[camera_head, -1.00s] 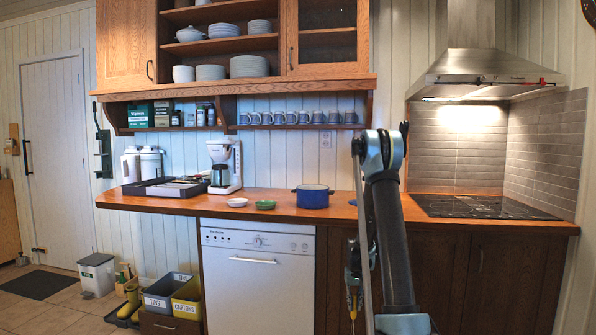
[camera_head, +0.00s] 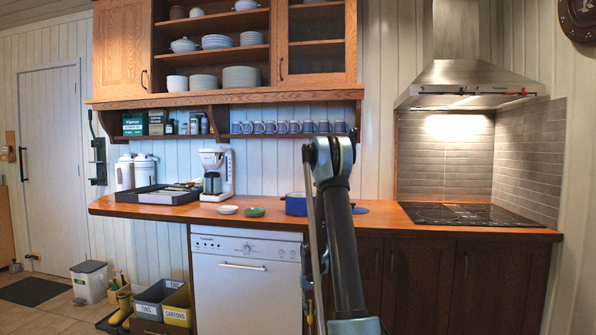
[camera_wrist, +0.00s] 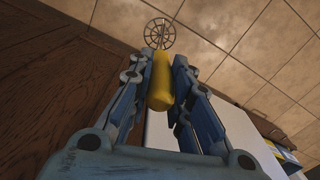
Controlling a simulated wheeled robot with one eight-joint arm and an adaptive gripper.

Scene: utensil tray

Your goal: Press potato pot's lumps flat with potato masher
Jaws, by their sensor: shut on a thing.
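The potato masher has a yellow handle (camera_wrist: 161,85) and a round, spoked metal head (camera_wrist: 160,33), both clear in the wrist view. My gripper (camera_wrist: 162,68) is shut on the handle, with the head beyond the fingertips over the floor. In the head view my gripper hangs low behind my arm, mostly hidden, in front of the cabinet fronts and below the counter top. The blue pot (camera_head: 295,205) stands on the wooden counter, its right part hidden by my arm. Its inside and any lumps cannot be seen. A flat dark blue piece, perhaps its lid (camera_head: 360,210), lies to its right.
A white bowl (camera_head: 228,210) and a green bowl (camera_head: 254,212) sit left of the pot. Farther left are a coffee maker (camera_head: 215,174) and a dark tray (camera_head: 139,197). A black hob (camera_head: 470,214) is at right. The mug shelf (camera_head: 290,136) overhangs the counter.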

